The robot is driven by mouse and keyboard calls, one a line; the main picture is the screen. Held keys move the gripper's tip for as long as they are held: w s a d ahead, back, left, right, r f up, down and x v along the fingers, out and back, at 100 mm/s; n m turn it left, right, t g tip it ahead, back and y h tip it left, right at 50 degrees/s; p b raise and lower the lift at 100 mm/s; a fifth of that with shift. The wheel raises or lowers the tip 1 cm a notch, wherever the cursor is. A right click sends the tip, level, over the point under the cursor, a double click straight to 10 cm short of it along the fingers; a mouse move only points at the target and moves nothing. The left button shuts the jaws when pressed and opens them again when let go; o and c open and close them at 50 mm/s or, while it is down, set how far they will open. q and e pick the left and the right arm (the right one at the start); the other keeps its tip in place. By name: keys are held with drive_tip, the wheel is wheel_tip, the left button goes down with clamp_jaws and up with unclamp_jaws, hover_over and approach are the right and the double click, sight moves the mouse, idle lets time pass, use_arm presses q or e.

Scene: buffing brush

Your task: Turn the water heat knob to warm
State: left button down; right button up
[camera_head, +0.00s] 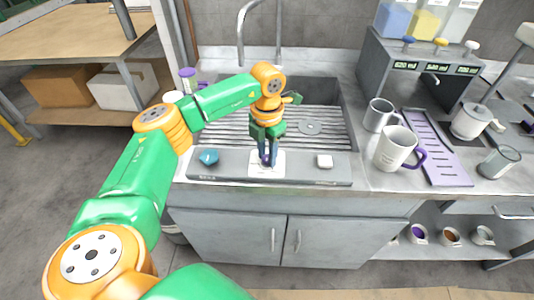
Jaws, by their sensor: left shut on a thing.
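The grey control panel (300,172) runs along the front of the sink. A white square plate (277,169) sits at its middle, with a small dark knob on it, mostly hidden by my left gripper. My left gripper (268,160) points down and is shut on this knob. I cannot read the knob's setting or markings. A blue knob (209,157) is on the panel's left end and a white square button (325,161) is right of the plate. My right gripper is not in view.
The slatted sink (320,142) with a round drain (310,127) lies behind the panel. A faucet (240,35) rises at the back. Right of the sink stand white mugs (395,147), a purple tray (432,147) and a dispenser (420,75). Cabinet doors (235,238) are below.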

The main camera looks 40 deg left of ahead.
sight(267, 157)
use_arm(q)
drive_tip(key=shift+m, duration=1.5)
drive_tip(key=c, duration=0.6)
unclamp_jaws()
drive_tip(key=shift+w+r, duration=0.1)
drive_tip(key=shift+r, duration=0.3)
wheel_tip(267, 157, up, 6)
drive_tip(key=shift+r+b, duration=0.2)
drive_tip(key=shift+b, duration=0.5)
